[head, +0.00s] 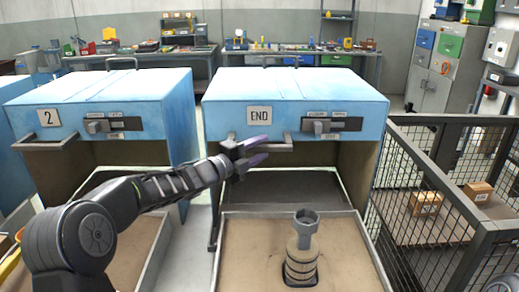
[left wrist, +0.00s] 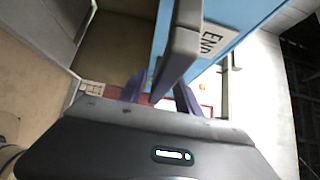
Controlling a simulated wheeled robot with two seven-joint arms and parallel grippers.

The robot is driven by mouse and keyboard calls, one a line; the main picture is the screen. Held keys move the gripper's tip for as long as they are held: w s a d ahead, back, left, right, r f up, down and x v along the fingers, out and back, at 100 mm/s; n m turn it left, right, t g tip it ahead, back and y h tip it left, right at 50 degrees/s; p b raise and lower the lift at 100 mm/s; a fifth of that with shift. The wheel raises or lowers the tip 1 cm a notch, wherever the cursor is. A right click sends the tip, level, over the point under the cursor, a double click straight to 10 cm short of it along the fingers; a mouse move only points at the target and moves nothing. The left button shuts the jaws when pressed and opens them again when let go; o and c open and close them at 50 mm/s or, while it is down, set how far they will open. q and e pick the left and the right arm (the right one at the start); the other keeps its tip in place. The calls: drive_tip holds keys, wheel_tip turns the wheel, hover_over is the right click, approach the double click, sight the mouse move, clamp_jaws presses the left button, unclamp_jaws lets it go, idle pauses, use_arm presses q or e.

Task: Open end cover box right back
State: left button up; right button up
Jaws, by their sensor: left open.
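An open brown space shows below the cover. My left gripper (head: 259,151) is open at the left part of this handle. In the left wrist view, the grey handle (left wrist: 183,48) runs down between the two purple fingers of the left gripper (left wrist: 160,94). I cannot tell whether they touch it. My right gripper is out of view.
A tray (head: 345,225) with a grey bottle-shaped part (head: 302,250) stands in front of the end box. A second blue box (head: 100,95), marked 2, is at left. A black mesh fence (head: 440,190) with cartons behind it stands at right.

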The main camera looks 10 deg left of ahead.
use_arm(q)
drive_tip(key=b+v, duration=0.1)
drive_tip(key=v, duration=0.6)
drive_tip(key=shift+s+a, duration=0.15)
drive_tip(key=shift+s, duration=0.25)
